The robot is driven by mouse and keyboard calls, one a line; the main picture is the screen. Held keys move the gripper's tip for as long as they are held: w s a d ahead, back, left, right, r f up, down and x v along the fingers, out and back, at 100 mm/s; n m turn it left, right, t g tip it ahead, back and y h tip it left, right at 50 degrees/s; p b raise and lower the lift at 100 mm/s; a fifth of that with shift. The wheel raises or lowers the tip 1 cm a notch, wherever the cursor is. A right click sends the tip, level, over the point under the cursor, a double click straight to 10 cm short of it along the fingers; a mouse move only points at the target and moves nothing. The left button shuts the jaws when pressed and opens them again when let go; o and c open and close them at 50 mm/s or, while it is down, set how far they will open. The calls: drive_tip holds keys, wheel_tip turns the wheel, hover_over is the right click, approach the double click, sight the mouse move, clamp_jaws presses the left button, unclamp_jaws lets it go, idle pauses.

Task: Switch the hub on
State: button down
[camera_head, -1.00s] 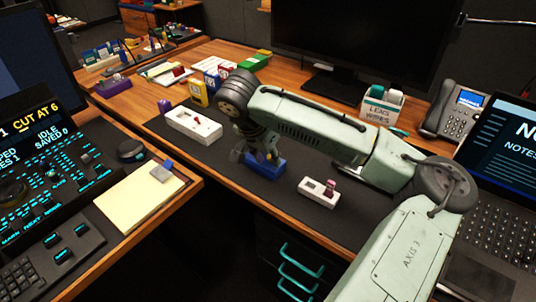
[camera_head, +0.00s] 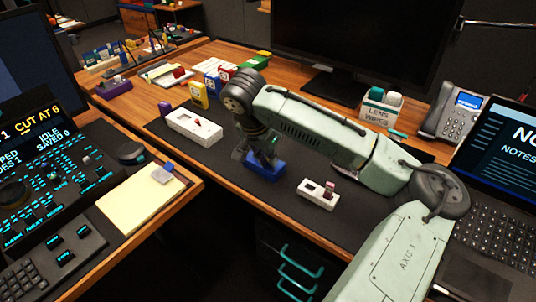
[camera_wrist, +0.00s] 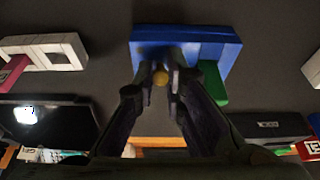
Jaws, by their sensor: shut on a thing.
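A blue box (camera_head: 265,172) sits on the dark desk mat below my gripper (camera_head: 262,157). In the wrist view the blue box (camera_wrist: 215,48) has a small yellow knob (camera_wrist: 160,77) at its near side and a green part (camera_wrist: 212,82) beside it. My gripper (camera_wrist: 161,80) is shut on the yellow knob, with a finger on each side. The fingers hide part of the box front. Which box is the hub is not marked legibly.
A monitor (camera_head: 365,50), a phone (camera_head: 455,115) and a laptop (camera_head: 500,150) stand behind and right.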

drive_tip(key=p, duration=0.1)
drive_tip(key=r+g+y+p, duration=0.1)
drive_tip(key=p, duration=0.1)
drive_tip(key=shift+w+d+g, duration=0.15)
drive_tip(key=shift+w+g, duration=0.1)
drive_tip(key=shift+g, duration=0.05)
drive_tip(key=shift+w+d+f+g+y+p, duration=0.1)
drive_tip(key=shift+w+d+g+y+p, duration=0.15)
drive_tip(key=shift+g+y+p, duration=0.7)
drive_tip(key=shift+w+d+f+g+y+p, duration=0.2)
drive_tip(key=shift+w+g+y+p, duration=0.2)
drive_tip(key=shift+g, duration=0.35)
drive_tip(key=shift+w+d+f+g+y+p, duration=0.25)
drive_tip(key=shift+g+y, duration=0.2)
drive_tip(key=shift+g, duration=0.25)
drive_tip(key=c, duration=1.6)
unclamp_jaws()
drive_tip(key=shift+c, duration=0.2)
drive_tip(key=shift+r, duration=0.15)
